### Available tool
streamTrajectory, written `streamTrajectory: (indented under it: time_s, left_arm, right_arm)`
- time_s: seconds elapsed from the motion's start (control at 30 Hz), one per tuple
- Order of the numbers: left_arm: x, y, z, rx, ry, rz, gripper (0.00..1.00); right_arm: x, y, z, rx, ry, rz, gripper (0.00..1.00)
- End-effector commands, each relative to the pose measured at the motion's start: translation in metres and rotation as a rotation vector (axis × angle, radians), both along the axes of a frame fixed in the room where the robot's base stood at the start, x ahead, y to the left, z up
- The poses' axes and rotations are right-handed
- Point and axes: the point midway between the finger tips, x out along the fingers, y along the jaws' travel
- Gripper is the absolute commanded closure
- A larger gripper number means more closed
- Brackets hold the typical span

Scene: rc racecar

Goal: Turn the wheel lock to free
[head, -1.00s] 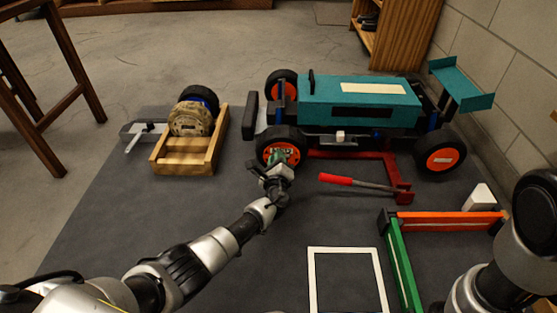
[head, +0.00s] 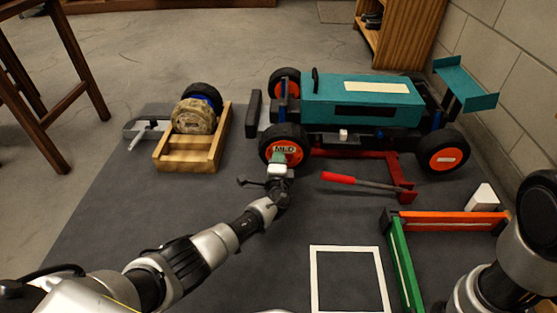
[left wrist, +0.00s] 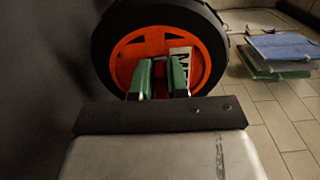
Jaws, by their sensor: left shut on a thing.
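The teal racecar (head: 360,100) stands at the back, its near front wheel (head: 268,142) facing me with an orange hub and black tyre. The wheel also shows in the left wrist view (left wrist: 113,66). My left gripper (head: 279,160) is at the middle of this wheel. In the left wrist view its green fingers (left wrist: 162,77) are shut on a small red piece (left wrist: 160,78) at the hub, mostly hidden between them. A white label with partly covered lettering (left wrist: 181,53) is on the hub. My right gripper is not in view.
A red jack with a bar handle (head: 375,185) lies right of the wheel. A wooden crate (head: 185,165) with a spare wheel stands left. Green and orange rails (head: 440,217) and a white floor outline (head: 315,280) lie nearer. Open mat lies left of my arm.

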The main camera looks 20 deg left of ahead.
Motion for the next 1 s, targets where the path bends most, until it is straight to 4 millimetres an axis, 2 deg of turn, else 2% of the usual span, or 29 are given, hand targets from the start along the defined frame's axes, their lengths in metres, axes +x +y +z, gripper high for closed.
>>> streamTrajectory:
  time_s: [0.57,0.6,0.77,1.0]
  left_arm:
    - [-0.0006,0.0003,-0.002,-0.035,-0.008,0.0,1.0]
    - [-0.0006,0.0003,-0.002,-0.035,-0.008,0.0,0.84]
    - [-0.0005,0.0003,-0.0017,-0.035,-0.008,0.0,0.6]
    - [-0.0004,0.0001,-0.0009,-0.034,-0.009,0.0,0.6]
  right_arm:
    - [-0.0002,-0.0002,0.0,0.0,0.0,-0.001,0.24]
    - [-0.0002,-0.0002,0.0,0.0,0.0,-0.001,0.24]
    - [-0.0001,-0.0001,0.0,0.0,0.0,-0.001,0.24]
    - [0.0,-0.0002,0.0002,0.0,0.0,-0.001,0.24]
